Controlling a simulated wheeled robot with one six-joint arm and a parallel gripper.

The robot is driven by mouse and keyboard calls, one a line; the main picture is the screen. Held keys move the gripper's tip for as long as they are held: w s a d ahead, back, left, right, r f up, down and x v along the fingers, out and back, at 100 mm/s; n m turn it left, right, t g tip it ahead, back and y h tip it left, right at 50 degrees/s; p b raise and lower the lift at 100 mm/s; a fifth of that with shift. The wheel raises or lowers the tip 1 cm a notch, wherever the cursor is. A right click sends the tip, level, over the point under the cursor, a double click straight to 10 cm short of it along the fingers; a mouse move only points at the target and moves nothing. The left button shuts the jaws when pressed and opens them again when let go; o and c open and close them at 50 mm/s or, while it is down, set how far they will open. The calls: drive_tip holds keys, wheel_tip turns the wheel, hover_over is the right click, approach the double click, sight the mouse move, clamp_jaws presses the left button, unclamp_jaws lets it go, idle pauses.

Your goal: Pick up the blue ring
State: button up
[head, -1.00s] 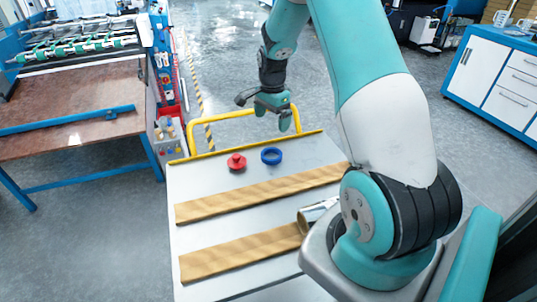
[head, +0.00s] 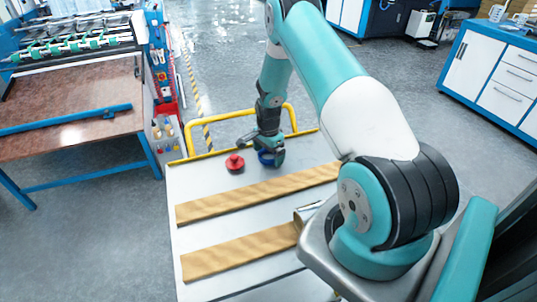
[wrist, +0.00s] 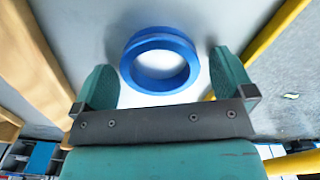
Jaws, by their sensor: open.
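The blue ring (wrist: 160,38) lies on the light grey cart top and shows clearly in the wrist view, ahead of and between the two teal fingers. In the head view the ring (head: 266,161) is partly hidden by my gripper (head: 270,150), which is low over it. My gripper (wrist: 160,85) is open in the wrist view, with one finger to each side of the ring's near part. Nothing is clamped between the fingers.
A red knobbed piece (head: 235,163) stands just left of the ring. Two brown strips (head: 250,195) lie across the cart top (head: 215,222), with a silvery roll (head: 308,210) near my arm's base. A yellow rail (head: 190,135) rises at the far edge.

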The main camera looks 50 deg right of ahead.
drive_tip(key=c, duration=0.9)
drive_tip(key=shift+c, duration=0.2)
drive_tip(key=shift+r, duration=0.1)
